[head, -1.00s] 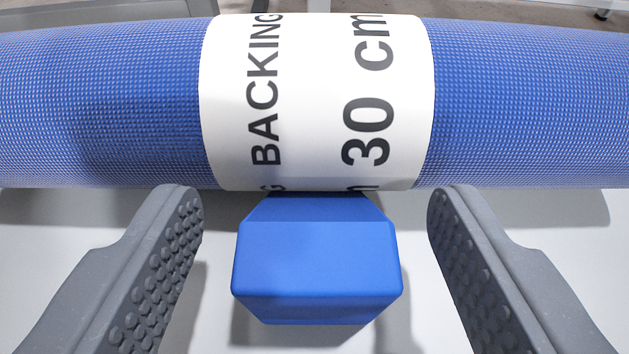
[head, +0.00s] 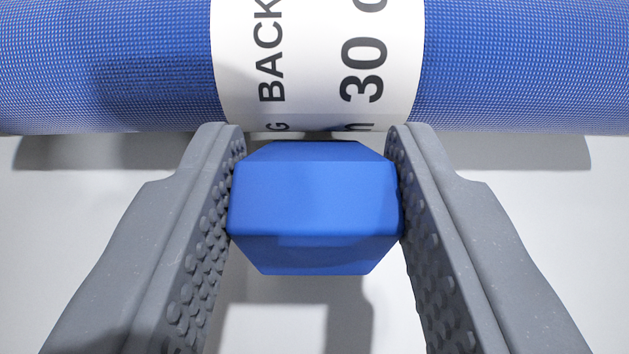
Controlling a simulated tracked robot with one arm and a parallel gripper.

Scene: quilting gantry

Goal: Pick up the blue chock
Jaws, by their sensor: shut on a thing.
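The blue chock (head: 314,205) is a solid blue block with bevelled ends, in the middle of the head view. My gripper (head: 315,150) is shut on it, with one grey studded finger against its left side and the other against its right side. The fingertips reach just past the far end of the chock. A shadow lies on the pale surface below the chock; I cannot tell whether the chock touches that surface.
A large blue textured roll (head: 520,65) lies across the view just beyond the fingertips. A white label (head: 318,40) with "BACKING" partly visible and "30" wraps around it. The pale surface (head: 80,210) is clear on both sides.

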